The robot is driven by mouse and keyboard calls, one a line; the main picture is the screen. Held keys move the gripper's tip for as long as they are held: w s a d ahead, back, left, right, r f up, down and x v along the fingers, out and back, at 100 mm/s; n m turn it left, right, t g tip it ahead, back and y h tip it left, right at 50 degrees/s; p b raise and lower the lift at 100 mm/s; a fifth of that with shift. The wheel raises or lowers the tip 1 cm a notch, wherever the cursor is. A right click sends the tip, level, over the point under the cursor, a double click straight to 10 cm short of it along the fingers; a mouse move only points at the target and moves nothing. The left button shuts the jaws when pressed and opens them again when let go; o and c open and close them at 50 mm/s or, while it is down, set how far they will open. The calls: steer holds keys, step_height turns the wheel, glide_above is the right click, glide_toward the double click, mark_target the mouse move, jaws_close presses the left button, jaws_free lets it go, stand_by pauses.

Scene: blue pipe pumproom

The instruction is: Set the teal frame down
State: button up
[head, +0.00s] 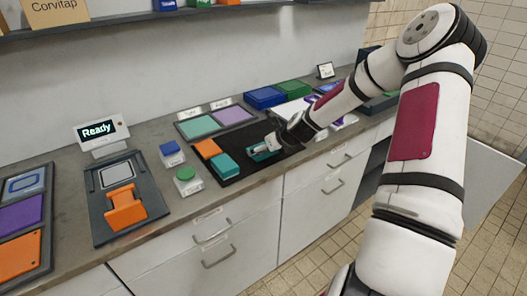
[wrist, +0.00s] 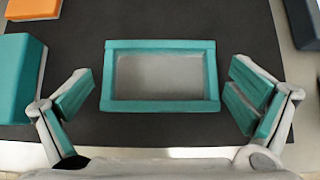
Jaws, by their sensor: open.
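The teal frame (wrist: 160,106) is a rectangular rim with a pale grey middle. In the wrist view it lies flat on the black mat (wrist: 200,22), between my spread fingers. My gripper (wrist: 162,98) is open, with a clear gap between each finger and the frame's sides. In the head view my gripper (head: 272,143) is low over the right part of the mat, and only a bit of the teal frame (head: 262,155) shows under it.
On the mat, left of my gripper, are a teal block (head: 225,166) and an orange block (head: 207,148). Behind the mat is a tray with teal and lilac panels (head: 200,127). A device with an orange piece (head: 125,206) and a "Ready" display (head: 98,131) stand further left.

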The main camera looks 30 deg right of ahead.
steer(key=shift+w+f, duration=0.1)
steer(key=c, duration=1)
steer(key=shift+c, duration=0.2)
